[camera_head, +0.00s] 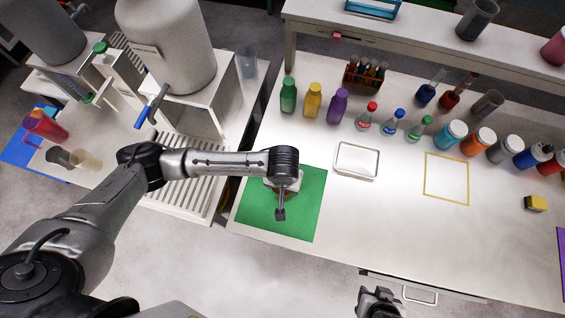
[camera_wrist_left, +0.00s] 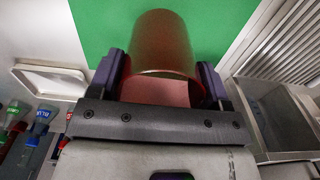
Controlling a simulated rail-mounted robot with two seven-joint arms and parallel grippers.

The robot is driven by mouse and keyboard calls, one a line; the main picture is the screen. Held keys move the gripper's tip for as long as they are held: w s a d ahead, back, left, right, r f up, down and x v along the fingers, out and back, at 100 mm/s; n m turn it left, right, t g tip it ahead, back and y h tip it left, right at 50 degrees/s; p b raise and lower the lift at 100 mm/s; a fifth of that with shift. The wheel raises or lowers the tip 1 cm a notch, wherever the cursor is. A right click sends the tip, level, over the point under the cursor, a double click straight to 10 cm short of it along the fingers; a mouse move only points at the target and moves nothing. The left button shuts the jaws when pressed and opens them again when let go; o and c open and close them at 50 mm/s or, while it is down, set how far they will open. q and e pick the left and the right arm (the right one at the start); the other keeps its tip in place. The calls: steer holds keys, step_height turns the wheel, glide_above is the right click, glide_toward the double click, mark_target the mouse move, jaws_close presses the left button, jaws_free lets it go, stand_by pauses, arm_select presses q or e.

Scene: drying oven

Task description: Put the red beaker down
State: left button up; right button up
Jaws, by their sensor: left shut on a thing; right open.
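The red beaker (camera_wrist_left: 163,45) sits between the two fingers of my left gripper (camera_wrist_left: 162,78) in the left wrist view, with the green mat behind it. My left gripper is shut on it. In the head view, my left gripper (camera_head: 281,196) is over the green mat (camera_head: 303,215), and my wrist hides nearly all of the beaker. I cannot tell whether the beaker's base touches the mat. My right gripper (camera_head: 380,302) is open and empty at the bottom edge of the head view, in front of the bench.
A white tray (camera_head: 356,161) and a yellow square outline (camera_head: 446,179) lie right of the mat. Several bottles and jars line the back of the bench. Another red vessel (camera_head: 46,126) stands at far left. The bench front between mat and yellow block (camera_head: 536,203) is clear.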

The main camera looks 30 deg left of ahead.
arm_select(q)
steer(key=shift+a+f+b, duration=0.1)
steer(key=shift+f+b, duration=0.3)
steer(key=shift+f, duration=1.7)
steer(key=o, duration=0.9)
steer(key=shift+f, duration=0.1)
steer(key=shift+r, duration=0.35)
step_height(320, 180, up, 12)
steer(key=p, duration=0.2)
steer(key=shift+f, duration=0.2)
